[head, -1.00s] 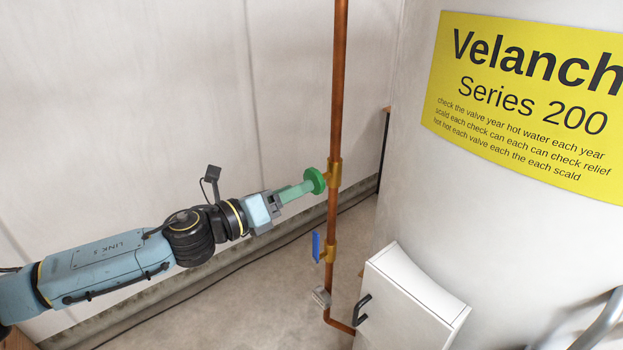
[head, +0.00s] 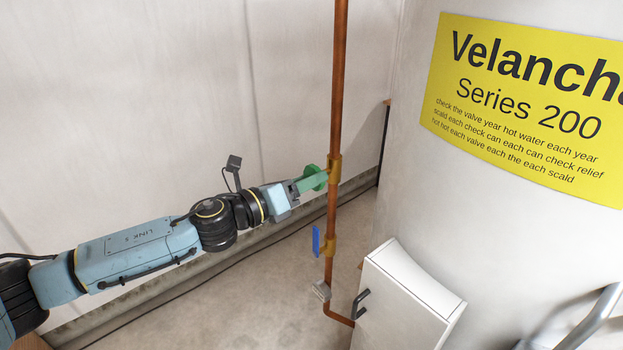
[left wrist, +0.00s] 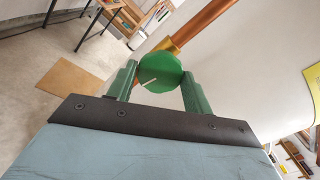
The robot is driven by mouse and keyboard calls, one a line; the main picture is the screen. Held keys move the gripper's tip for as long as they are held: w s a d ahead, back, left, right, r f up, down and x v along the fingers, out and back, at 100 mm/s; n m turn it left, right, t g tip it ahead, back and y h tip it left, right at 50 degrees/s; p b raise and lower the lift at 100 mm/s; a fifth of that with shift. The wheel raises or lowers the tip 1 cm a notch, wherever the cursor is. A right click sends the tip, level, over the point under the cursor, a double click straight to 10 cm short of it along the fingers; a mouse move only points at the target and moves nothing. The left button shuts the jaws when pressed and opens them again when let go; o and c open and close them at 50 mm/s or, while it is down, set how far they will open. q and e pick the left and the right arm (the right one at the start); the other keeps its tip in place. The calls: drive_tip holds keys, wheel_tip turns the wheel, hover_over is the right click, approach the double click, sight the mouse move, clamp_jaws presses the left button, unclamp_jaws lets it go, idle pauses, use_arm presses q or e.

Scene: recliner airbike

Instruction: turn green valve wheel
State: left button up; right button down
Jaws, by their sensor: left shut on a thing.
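The green valve wheel (head: 309,174) sits on a brass fitting of the copper pipe, left of the pipe in the head view. In the left wrist view the wheel (left wrist: 160,72) shows as a green disc with a pale line on its face. My left gripper (head: 318,180) reaches the wheel from the left, its green fingers partly covering it. In the left wrist view my left gripper (left wrist: 158,82) has one finger on each side of the wheel, shut on it. My right gripper is not in view.
The vertical copper pipe (head: 338,80) carries a blue lever handle (head: 316,241) below the wheel. A white cabinet (head: 405,300) with a black handle stands at lower right. A big white tank (head: 480,215) with a yellow sign (head: 530,110) is on the right.

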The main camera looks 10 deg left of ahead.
use_arm(q)
drive_tip(key=m, duration=0.3)
drive_tip(key=shift+p, duration=0.3)
drive_tip(key=m, duration=0.3)
drive_tip(key=shift+p, duration=0.4)
drive_tip(key=shift+m+p, duration=0.5)
drive_tip(key=shift+m, duration=1.4)
